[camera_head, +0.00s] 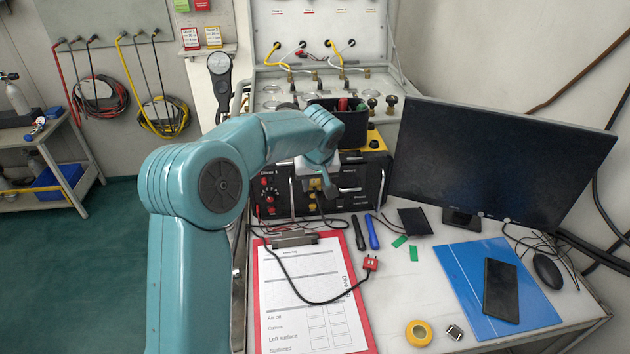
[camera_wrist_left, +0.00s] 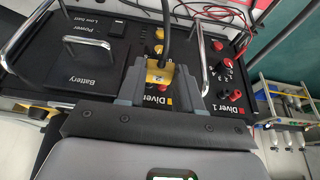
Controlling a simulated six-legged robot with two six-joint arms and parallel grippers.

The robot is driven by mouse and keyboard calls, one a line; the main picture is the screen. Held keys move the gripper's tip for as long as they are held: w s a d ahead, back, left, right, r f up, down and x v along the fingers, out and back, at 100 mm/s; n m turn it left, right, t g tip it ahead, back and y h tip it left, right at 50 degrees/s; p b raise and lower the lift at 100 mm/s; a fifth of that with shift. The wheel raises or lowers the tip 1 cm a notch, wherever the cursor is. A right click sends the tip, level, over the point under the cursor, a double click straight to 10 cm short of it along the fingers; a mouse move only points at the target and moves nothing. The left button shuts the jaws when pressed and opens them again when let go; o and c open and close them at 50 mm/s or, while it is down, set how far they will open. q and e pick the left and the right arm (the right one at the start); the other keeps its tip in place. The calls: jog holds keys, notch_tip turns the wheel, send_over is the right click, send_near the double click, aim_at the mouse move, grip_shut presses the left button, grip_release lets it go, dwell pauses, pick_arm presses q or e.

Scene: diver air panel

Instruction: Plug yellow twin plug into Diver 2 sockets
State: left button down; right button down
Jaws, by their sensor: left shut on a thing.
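The yellow twin plug (camera_wrist_left: 152,72) is between the fingers of my left gripper (camera_wrist_left: 158,80), which is shut on it. Its dark cable runs up from it in the wrist view. In the head view my left gripper (camera_head: 318,182) is in front of the black panel (camera_head: 373,193). In the wrist view the plug is over the panel face (camera_wrist_left: 100,75), by a partly hidden "Diver" label with a yellow square. The Diver 2 sockets are hidden by the plug and gripper, so I cannot tell whether its pins are in them. My right gripper is not in view.
Metal handles (camera_wrist_left: 208,55) stand up from the panel. The Diver 1 section (camera_wrist_left: 228,95) has red knobs. A monitor (camera_head: 500,160) stands to the right, and a black bin (camera_head: 345,125) is behind.

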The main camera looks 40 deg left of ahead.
pick_arm(q)
jog(key=shift+a, duration=0.1)
jog(key=c, duration=0.7)
grip_release()
jog(key=shift+w, duration=0.1)
jog(key=shift+o, duration=0.2)
jog(key=v, duration=1.6)
jog(key=shift+r, duration=0.1)
